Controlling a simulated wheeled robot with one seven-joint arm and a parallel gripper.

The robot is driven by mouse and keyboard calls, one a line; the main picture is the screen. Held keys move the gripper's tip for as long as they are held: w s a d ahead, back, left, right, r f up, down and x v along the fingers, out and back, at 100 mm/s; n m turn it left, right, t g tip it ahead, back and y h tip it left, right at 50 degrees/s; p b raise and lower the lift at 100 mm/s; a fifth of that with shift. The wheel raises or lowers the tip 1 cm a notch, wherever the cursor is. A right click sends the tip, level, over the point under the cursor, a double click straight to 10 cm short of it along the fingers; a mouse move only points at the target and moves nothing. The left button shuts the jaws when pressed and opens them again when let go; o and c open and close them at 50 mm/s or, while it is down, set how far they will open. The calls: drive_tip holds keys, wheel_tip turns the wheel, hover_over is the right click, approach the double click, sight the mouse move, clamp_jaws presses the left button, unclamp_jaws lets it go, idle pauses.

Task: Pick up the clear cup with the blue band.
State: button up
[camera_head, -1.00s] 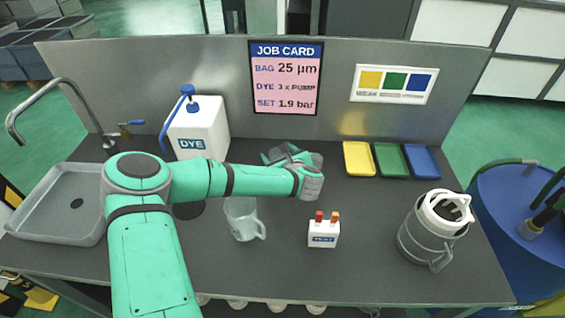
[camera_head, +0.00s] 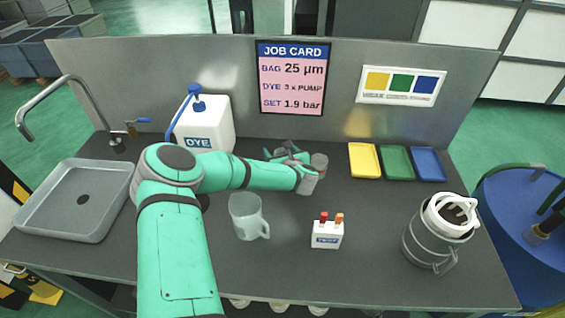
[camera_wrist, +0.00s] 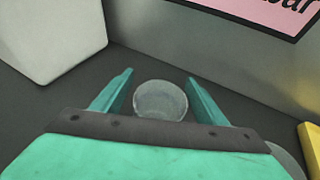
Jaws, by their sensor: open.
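A clear round cup (camera_wrist: 160,100) shows in the wrist view between the two teal fingers of my gripper (camera_wrist: 159,92). The fingers are open, with a gap on each side of the cup. No blue band can be made out on it from this angle. In the head view my gripper (camera_head: 287,153) is over the back middle of the bench, and I cannot pick out this cup there. A clear mug with a handle (camera_head: 246,217) stands nearer the front, apart from my gripper.
A white DYE container (camera_head: 208,125) stands left of my gripper. Yellow (camera_head: 364,161), green and blue trays lie to the right. The back panel (camera_head: 210,75) rises close behind.

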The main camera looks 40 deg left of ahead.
drive_tip(key=shift+c, duration=0.7)
drive_tip(key=c, duration=1)
